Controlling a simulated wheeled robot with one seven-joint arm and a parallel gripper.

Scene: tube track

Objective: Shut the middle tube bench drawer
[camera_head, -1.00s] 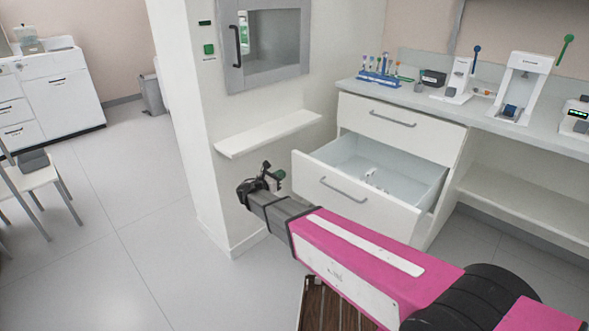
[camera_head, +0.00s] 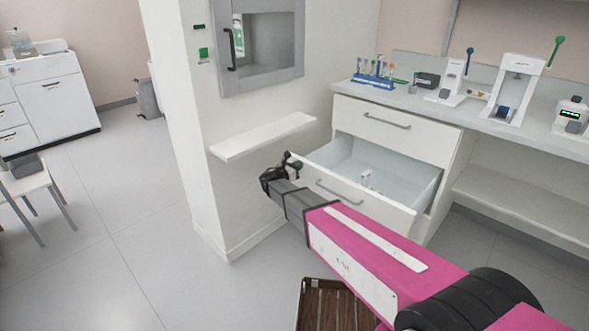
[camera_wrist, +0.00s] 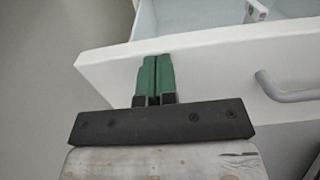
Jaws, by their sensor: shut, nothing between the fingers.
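The middle drawer (camera_head: 351,197) of the tube bench (camera_head: 397,127) is pulled out, with its white front facing me and a grey bar handle. A few small white items lie inside it. My gripper (camera_head: 290,164) is at the left end of the drawer front. In the wrist view, the green fingers (camera_wrist: 155,76) are shut together with nothing between them. They overlap the left part of the drawer front (camera_wrist: 215,62), left of the handle (camera_wrist: 287,90). I cannot tell whether the fingertips touch it.
The closed top drawer (camera_head: 396,129) is above. A white wall shelf (camera_head: 262,137) juts out just left of the drawer, close to my gripper. Tube racks (camera_head: 373,82) and devices stand on the bench top.

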